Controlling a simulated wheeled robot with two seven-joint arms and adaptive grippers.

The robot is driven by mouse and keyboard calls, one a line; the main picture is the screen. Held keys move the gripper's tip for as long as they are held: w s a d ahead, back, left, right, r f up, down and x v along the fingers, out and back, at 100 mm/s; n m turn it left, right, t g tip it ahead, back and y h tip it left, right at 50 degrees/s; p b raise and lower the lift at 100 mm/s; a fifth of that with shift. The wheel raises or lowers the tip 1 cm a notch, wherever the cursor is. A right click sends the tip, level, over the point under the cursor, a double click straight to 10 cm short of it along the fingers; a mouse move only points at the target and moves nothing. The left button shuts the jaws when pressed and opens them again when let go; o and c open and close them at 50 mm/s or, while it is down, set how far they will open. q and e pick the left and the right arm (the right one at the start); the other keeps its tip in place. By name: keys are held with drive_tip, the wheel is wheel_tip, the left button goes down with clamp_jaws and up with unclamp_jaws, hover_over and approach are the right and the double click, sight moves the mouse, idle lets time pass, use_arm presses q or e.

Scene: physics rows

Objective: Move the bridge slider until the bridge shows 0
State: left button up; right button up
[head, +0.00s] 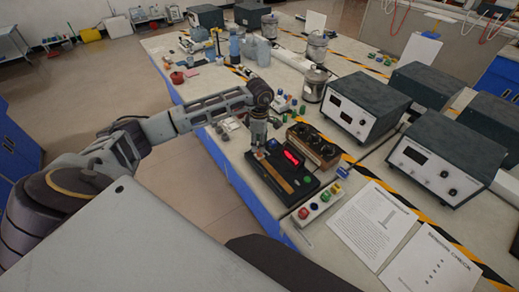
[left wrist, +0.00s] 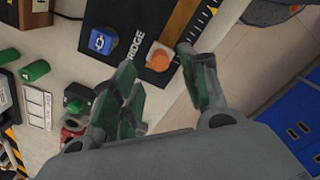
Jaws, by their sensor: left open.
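The bridge (head: 298,187) is a black box on the bench with a red lit display (head: 292,157); I cannot read its digits. A wooden scale strip (head: 278,178) runs along it and shows a scale in the left wrist view (left wrist: 192,20). An orange slider knob (left wrist: 160,57) stands at the end of the strip, beside the word BRIDGE. A blue button block (left wrist: 102,40) sits near it. My left gripper (head: 259,155) is above the far end of the bridge. In the left wrist view its fingers (left wrist: 160,90) are apart and empty, with the knob beyond them. My right gripper does not show.
A white button box (head: 318,205) with coloured buttons stands beside the bridge. A brown box with dials (head: 313,146) and small green parts (left wrist: 35,70) are close by. Grey instruments (head: 363,105) and paper sheets (head: 372,225) lie to the right. The bench's blue edge (head: 235,180) is close on the left.

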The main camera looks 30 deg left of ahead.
sight(259, 154)
use_arm(q)
drive_tip(key=shift+f, duration=2.3)
clamp_jaws()
